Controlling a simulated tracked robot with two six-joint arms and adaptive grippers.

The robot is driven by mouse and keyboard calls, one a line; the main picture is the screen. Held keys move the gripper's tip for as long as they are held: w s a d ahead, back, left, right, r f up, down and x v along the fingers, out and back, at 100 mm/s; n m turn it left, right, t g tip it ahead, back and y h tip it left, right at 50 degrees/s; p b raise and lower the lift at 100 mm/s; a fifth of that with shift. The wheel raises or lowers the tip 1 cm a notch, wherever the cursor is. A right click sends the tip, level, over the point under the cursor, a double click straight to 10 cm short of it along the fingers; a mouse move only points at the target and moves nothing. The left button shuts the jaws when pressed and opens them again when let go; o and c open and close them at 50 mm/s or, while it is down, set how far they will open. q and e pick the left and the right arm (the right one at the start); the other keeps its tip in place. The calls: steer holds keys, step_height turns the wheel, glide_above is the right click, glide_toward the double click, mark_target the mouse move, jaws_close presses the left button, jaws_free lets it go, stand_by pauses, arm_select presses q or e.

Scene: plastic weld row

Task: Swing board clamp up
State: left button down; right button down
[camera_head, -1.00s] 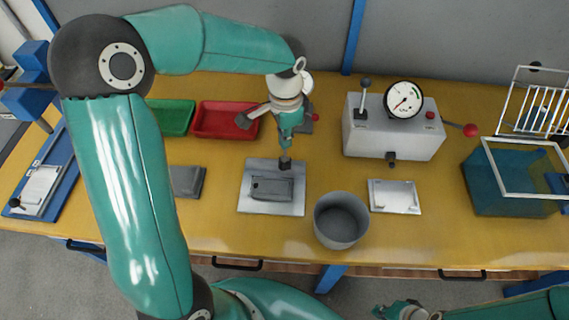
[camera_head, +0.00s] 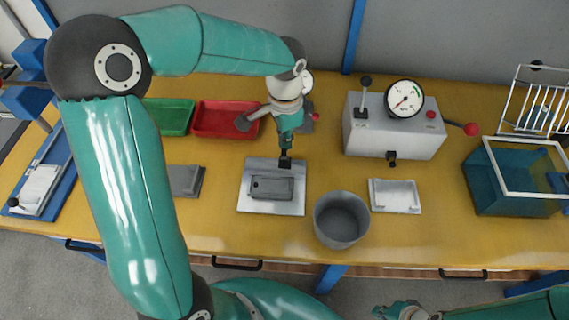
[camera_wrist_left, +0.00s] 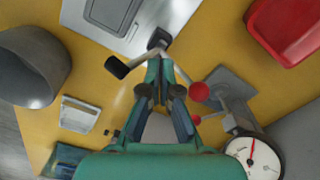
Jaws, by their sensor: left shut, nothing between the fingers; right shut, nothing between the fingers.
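The pale metal plate (camera_head: 257,209) carries a flat dark grey board (camera_head: 270,187); both show at the top of the left wrist view, board (camera_wrist_left: 112,12) and plate (camera_wrist_left: 150,20). The black board clamp (camera_head: 285,163) is at the plate's far right corner. In the left wrist view its black pivot block (camera_wrist_left: 158,39) is at the plate corner, and a black-padded lever (camera_wrist_left: 118,67) lies off the plate's edge. My left gripper (camera_wrist_left: 160,62) is shut and empty, pointing down close to the clamp; contact is unclear. My right gripper (camera_head: 388,311) is shut and empty at the bottom edge.
A grey bin (camera_head: 341,222) stands right of the plate. A gauge box (camera_head: 394,133) and pale panel (camera_head: 395,196) are farther right. Red (camera_head: 222,121) and green (camera_head: 172,116) trays lie behind. A red-knobbed lever (camera_wrist_left: 200,92) and a gauge (camera_wrist_left: 252,156) are near my left gripper.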

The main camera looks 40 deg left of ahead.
arm_select(q)
steer(key=shift+s+r, duration=0.15)
step_height(320, 180, up, 7)
steer(key=p, duration=0.5)
steer(key=shift+p, duration=0.35)
steer(key=shift+d, duration=0.1)
